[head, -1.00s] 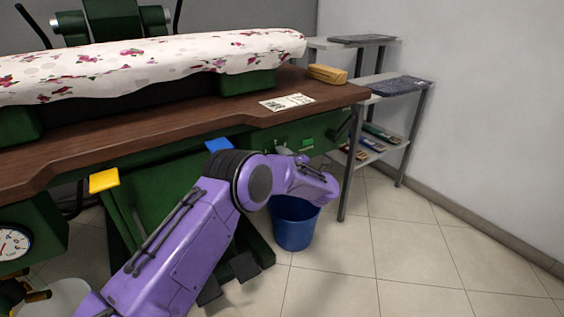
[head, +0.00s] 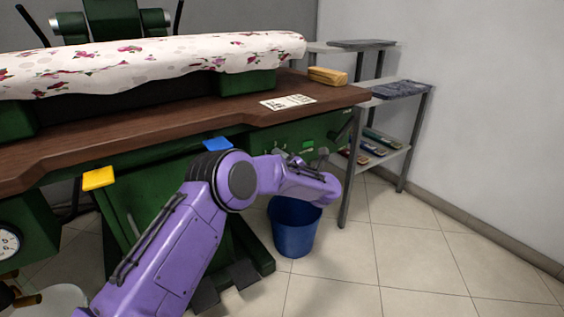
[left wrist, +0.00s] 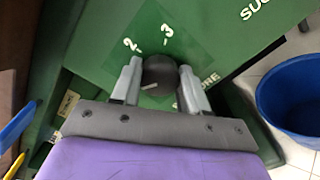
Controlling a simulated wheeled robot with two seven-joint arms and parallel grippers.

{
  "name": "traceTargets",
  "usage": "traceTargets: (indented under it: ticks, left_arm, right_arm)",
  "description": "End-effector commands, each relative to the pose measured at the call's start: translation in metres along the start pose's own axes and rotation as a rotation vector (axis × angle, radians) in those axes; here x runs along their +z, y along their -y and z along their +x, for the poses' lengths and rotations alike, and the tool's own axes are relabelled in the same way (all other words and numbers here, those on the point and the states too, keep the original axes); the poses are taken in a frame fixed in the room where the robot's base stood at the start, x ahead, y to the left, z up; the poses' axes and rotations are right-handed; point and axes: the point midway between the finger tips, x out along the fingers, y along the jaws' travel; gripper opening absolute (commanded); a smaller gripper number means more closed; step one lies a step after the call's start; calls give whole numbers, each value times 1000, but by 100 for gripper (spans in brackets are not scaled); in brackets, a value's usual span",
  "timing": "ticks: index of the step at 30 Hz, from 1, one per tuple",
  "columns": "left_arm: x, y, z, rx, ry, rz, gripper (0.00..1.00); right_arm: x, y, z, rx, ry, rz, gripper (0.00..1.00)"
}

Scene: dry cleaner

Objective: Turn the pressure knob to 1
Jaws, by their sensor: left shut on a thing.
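The dark round pressure knob (left wrist: 159,72) is on a green panel in the left wrist view. White numerals 2 and 3 stand above it, and a white mark on the knob points to the lower left. No 1 can be seen. My left gripper (left wrist: 160,80) has its two grey fingers on either side of the knob and is shut on it. In the head view my purple left arm reaches to the green control panel (head: 320,135) under the tabletop; the arm hides most of the knob area. My right gripper is not in view.
A blue bucket (head: 293,228) stands on the floor below the panel; it also shows in the left wrist view (left wrist: 292,100). A grey shelf (head: 385,158) stands to the right. Yellow (head: 99,178) and blue (head: 217,144) tabs stick out at the table's front.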

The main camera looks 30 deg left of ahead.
Motion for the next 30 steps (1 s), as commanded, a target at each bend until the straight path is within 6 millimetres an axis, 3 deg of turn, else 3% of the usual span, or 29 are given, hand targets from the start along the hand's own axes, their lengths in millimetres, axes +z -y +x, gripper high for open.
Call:
traceTargets:
  ticks: [13,14,15,16,25,30]
  left_arm:
    - [1,0,-1,-2,2,-10,14]
    - [1,0,-1,-2,2,-9,54]
    - [1,0,-1,-2,2,-9,67]
    - [1,0,-1,-2,2,-9,70]
    - [0,-1,-3,0,0,-8,70]
    - [3,-2,-33,-2,5,-6,70]
  right_arm:
    - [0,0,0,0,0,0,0]
    - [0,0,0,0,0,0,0]
    - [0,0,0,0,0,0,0]
    - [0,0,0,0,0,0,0]
    - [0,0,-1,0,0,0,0]
    - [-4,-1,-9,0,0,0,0]
